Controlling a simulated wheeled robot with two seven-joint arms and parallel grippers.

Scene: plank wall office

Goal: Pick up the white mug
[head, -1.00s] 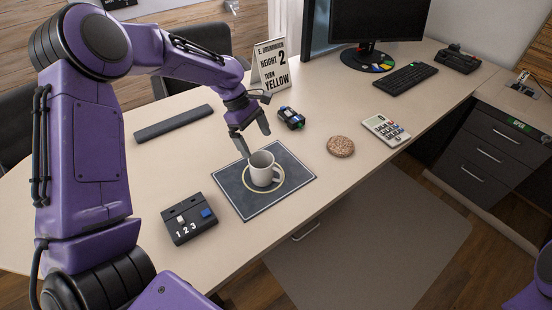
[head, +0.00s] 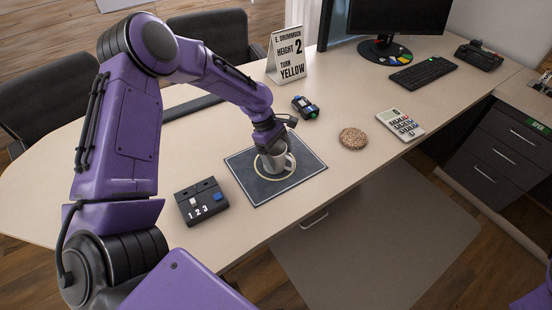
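The white mug (head: 277,162) stands upright on the dark square mat (head: 257,188), inside a pale ring printed on it. Its handle points right. My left gripper (head: 271,149) is down at the mug's rim and covers its upper left part. The fingers overlap the mug and are mostly hidden against it, so I cannot tell whether they are closed on it. My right gripper is out of view.
A black box with switches (head: 201,201) is left of the mat. A small dark device (head: 305,107), a round brown coaster (head: 353,138) and a calculator (head: 400,124) lie behind and right. A sign (head: 287,56), keyboard (head: 423,73) and monitor (head: 397,17) stand farther back.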

